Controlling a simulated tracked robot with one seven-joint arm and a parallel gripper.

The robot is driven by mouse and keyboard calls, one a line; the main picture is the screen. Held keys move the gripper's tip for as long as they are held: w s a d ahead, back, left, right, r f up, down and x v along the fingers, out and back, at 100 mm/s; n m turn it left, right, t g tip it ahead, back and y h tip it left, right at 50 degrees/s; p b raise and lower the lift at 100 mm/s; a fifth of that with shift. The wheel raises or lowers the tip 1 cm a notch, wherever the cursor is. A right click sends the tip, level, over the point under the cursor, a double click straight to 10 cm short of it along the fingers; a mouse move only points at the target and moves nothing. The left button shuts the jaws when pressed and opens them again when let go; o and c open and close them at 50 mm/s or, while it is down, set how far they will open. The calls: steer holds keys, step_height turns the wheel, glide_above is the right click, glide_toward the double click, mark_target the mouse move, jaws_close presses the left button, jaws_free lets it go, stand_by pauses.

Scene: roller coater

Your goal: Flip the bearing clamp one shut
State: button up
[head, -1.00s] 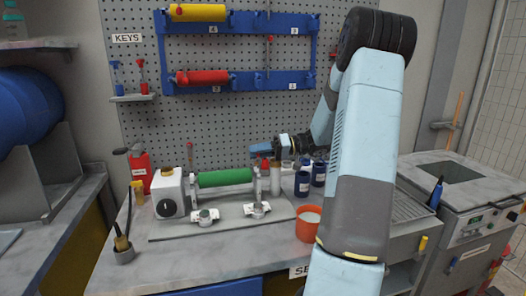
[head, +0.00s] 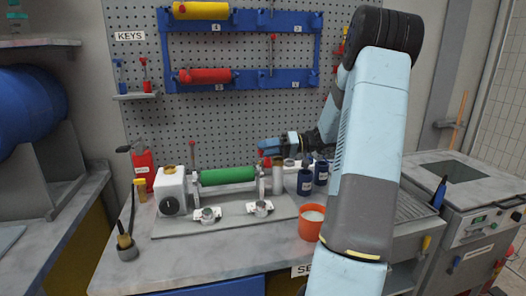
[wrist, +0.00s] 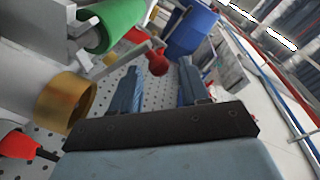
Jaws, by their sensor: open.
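The coater holds a green roller (head: 228,175) between a white housing (head: 171,190) at left and an upright at right. Two small white-and-metal clamps sit on the grey base plate in front of the roller, one at left (head: 207,215) and one at right (head: 260,208). No label shows which is clamp one, and their exact lid positions are too small to tell. My gripper (head: 262,148) is above and behind the right end of the roller, apart from both clamps. In the wrist view, its blue fingers (wrist: 157,78) are spread and empty. The green roller (wrist: 108,22) shows at upper left there.
An orange cup (head: 311,222) stands right of the base plate. Dark blue jars (head: 305,182) stand behind it. A red can (head: 142,163) and a brush holder (head: 127,250) are at left. A blue rack (head: 240,50) hangs on the pegboard behind. The bench front is clear.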

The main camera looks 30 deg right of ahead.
steer(key=v, duration=1.2)
steer(key=shift+s+a, duration=0.1)
steer(key=shift+c, duration=0.2)
